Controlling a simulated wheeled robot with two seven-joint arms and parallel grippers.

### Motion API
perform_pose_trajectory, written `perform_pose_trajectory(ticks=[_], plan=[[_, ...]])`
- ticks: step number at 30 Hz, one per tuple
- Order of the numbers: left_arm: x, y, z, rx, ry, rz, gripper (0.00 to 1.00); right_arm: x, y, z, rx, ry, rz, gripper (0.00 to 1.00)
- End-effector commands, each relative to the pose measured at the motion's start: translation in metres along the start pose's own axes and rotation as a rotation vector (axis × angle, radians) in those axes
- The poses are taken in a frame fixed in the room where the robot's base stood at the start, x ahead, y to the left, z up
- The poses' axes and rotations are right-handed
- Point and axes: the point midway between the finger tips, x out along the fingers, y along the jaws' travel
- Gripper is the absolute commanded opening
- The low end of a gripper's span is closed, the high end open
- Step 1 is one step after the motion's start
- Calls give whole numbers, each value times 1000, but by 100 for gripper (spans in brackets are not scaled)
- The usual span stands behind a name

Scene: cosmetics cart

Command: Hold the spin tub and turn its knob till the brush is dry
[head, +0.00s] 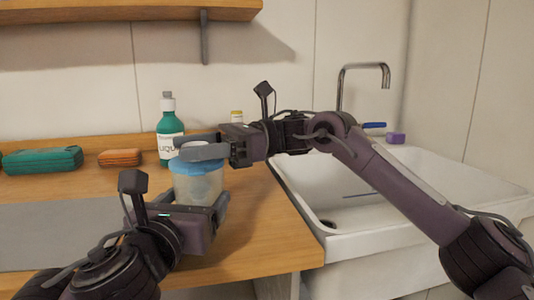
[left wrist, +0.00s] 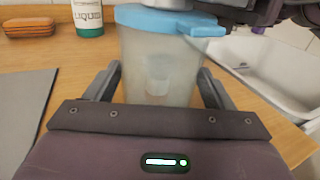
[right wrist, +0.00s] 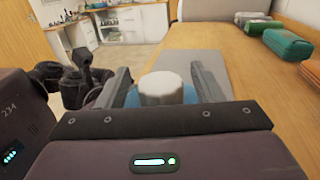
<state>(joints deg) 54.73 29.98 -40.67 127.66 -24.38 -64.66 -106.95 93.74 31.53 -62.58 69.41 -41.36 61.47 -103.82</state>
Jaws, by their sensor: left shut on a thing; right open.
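The spin tub (head: 200,188) is a clear, cloudy tub with a blue lid (head: 184,166), upright on the wooden counter. A pale shape shows inside it in the left wrist view (left wrist: 158,75); I cannot make out a brush. My left gripper (head: 198,203) is shut on the tub's sides, one finger on each side. The white knob (right wrist: 163,88) stands on top of the lid. My right gripper (head: 188,147) is open above the lid, with its fingers on either side of the knob and gaps visible. In the head view the right gripper mostly hides the knob.
A green bottle (head: 170,135) stands behind the tub. An orange block (head: 120,157) and a teal case (head: 42,160) lie to the left. A grey mat (head: 50,235) covers the front left counter. The white sink (head: 400,195) is at right, with a blue-handled item (head: 373,125) behind.

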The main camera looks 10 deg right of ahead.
Motion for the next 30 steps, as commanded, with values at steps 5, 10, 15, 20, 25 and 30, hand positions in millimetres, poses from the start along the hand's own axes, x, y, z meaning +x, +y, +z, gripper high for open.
perform_pose_trajectory(ticks=[5,10,15,20,25,30], plan=[[0,0,0,-1,0,1,44,0,1,-2,-2,1,-134,61],[0,0,0,-1,0,1,44,0,1,-1,-4,2,-276,61],[0,0,0,-1,0,1,44,0,1,0,-7,3,-424,61],[0,0,0,-1,0,0,44,0,1,0,-10,3,-564,61],[0,0,0,-1,0,0,44,-18,10,0,-8,-2,-645,61],[0,0,0,-1,-1,0,44,-46,30,0,-8,-1,-644,61]])
